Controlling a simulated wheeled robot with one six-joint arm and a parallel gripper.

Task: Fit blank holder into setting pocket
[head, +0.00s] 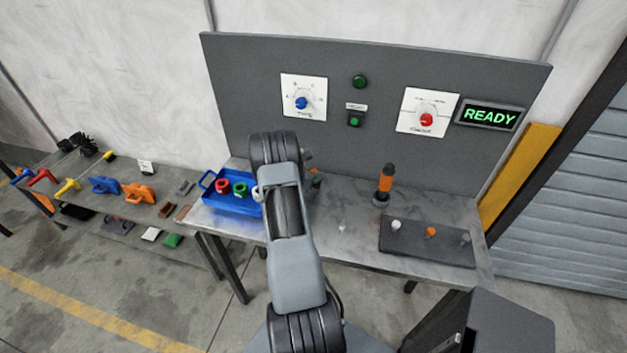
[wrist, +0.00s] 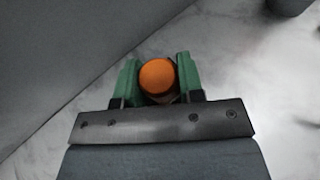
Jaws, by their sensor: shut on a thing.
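My gripper (wrist: 158,72) has green fingers and is shut on an orange-topped round piece (wrist: 157,76), seen end-on in the wrist view. This may be the blank holder; its lower part is hidden. An orange and black upright piece (head: 386,179) stands in a dark round base to the right. I cannot tell for sure which feature is the setting pocket.
A blue tray (head: 212,203) with red, green and white rings stands left on the bench. A dark board (head: 400,243) with white, orange and grey knobs lies at right. A grey panel (head: 250,85) with dials and a READY display (head: 489,115) rises behind.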

